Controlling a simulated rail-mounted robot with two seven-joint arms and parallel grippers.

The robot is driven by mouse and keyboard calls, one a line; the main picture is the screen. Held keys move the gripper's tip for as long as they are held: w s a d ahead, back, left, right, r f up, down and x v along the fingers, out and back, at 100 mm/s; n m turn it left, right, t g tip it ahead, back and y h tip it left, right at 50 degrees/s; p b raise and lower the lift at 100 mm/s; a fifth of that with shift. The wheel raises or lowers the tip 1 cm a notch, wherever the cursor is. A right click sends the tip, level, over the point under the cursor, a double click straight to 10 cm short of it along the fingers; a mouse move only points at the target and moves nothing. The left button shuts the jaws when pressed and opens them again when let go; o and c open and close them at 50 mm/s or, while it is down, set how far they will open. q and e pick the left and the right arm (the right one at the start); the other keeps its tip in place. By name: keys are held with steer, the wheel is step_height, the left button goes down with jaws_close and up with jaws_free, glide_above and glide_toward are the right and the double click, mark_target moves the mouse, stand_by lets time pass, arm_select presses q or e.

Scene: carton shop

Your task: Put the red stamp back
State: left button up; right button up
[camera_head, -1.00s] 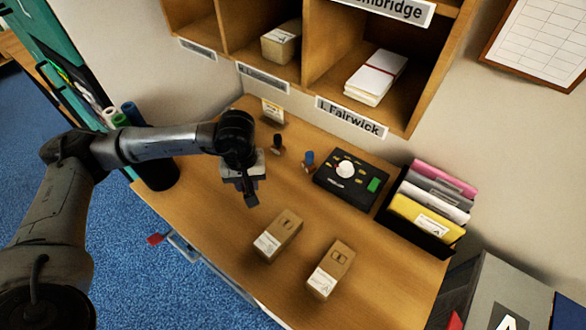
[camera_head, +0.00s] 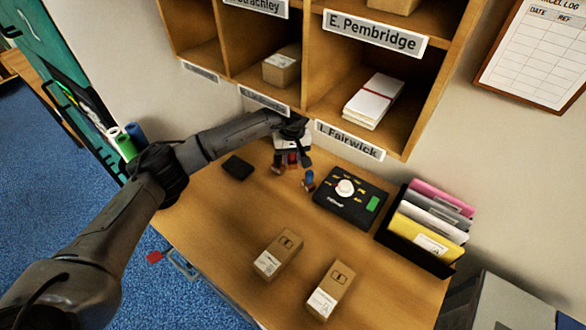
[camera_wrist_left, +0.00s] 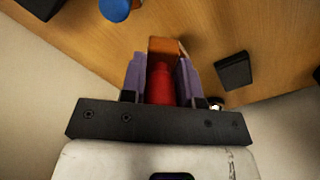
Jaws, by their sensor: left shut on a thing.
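My left gripper (camera_head: 291,160) is shut on the red stamp (camera_wrist_left: 160,85), at the back of the desk below the pigeonholes. In the left wrist view the red handle sits between the purple fingers, with an orange-brown part beyond it. Red also shows at the fingertips in the head view. I cannot tell whether the stamp touches the desk. The blue stamp (camera_head: 309,180) stands just right of the gripper. A brown-based stamp (camera_head: 277,167) is close on its left, partly hidden. A black pad (camera_head: 237,168) lies farther left. My right gripper is out of view.
A black device with a white dial (camera_head: 345,187) stands right of the stamps, beside a black folder rack (camera_head: 416,242). Two small cartons, one left (camera_head: 279,254) and one right (camera_head: 330,289), lie nearer the front. The pigeonhole unit (camera_head: 312,75) overhangs the back. The desk's left-middle is clear.

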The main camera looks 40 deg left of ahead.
mark_target(293, 178)
arm_select(q)
step_height(293, 178, down, 3)
steer(key=shift+r, duration=0.1)
steer(key=shift+w+f+p, duration=0.2)
steer(key=shift+f+p, duration=0.2)
steer(key=shift+f, duration=1.6)
steer(key=shift+w+f, duration=0.1)
steer(key=shift+w, duration=0.05)
steer(key=shift+f, duration=0.25)
steer(key=o, duration=0.5)
steer(key=shift+r, duration=0.1)
steer(key=shift+r, duration=3.9)
